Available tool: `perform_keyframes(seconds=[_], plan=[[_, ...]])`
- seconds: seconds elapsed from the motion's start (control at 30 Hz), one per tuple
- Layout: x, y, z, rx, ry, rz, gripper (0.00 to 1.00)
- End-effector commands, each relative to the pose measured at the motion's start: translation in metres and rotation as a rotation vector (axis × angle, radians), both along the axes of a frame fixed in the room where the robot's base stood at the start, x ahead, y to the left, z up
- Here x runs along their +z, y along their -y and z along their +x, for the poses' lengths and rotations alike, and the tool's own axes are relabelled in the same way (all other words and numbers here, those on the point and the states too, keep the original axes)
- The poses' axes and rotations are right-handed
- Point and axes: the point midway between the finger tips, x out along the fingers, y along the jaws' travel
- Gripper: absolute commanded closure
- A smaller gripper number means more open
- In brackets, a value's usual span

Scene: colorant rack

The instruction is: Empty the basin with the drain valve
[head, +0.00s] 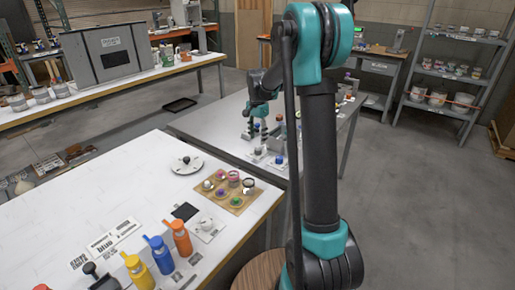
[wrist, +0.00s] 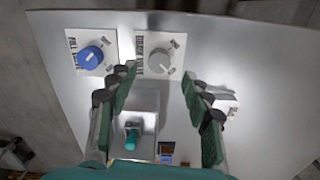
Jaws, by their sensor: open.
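In the wrist view a grey round knob (wrist: 159,61) sits on a white plate, with small lettering too blurred to read surely. A blue knob (wrist: 91,56) sits on a similar plate to its left. My gripper (wrist: 159,72) is open and empty, its two green-padded fingers spread with the grey knob between and just beyond the tips. I cannot tell whether they touch it. In the head view my gripper (head: 255,132) hangs over the far metal table, above the small grey knob (head: 258,151); the blue knob (head: 279,160) stands beside it. I cannot make out the basin surely.
A grey block with a teal part (wrist: 131,135) lies between my fingers in the wrist view. The near white table (head: 120,190) holds orange, blue and yellow bottles and a wooden tray of cups (head: 240,206).

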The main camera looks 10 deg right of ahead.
Motion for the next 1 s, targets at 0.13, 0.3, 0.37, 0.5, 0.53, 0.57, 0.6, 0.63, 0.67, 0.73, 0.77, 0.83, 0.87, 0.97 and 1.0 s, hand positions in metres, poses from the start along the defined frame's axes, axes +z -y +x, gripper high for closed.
perform_keyframes(seconds=[0.13, 0.3, 0.37, 0.5, 0.53, 0.57, 0.6, 0.63, 0.67, 0.73, 0.77, 0.83, 0.87, 0.97, 1.0], plan=[[-0.027, 0.0, 0.0, 0.0, 0.0, 0.0, 0.51], [-0.049, 0.0, 0.0, 0.0, 0.0, 0.0, 0.51], [-0.053, 0.0, 0.0, 0.0, 0.0, 0.0, 0.51], [-0.058, 0.0, 0.0, 0.0, 0.0, 0.0, 0.51], [-0.059, 0.0, 0.0, 0.0, 0.0, 0.0, 0.51], [-0.059, 0.0, 0.0, 0.0, 0.0, 0.0, 0.51], [-0.059, 0.0, 0.0, 0.0, 0.0, 0.0, 0.51], [-0.059, 0.0, 0.0, 0.0, 0.0, 0.0, 0.51], [-0.059, 0.0, 0.0, 0.0, 0.0, 0.0, 0.51], [-0.059, 0.0, 0.0, 0.0, 0.0, 0.0, 0.51], [-0.059, 0.0, 0.0, 0.0, 0.0, 0.0, 0.52], [-0.059, 0.0, 0.0, 0.0, 0.0, 0.0, 0.6], [-0.059, 0.0, 0.0, 0.0, 0.0, 0.0, 0.64], [-0.059, 0.0, 0.0, 0.0, 0.0, 0.0, 0.77], [-0.059, 0.0, 0.0, 0.0, 0.0, 0.0, 0.82]])
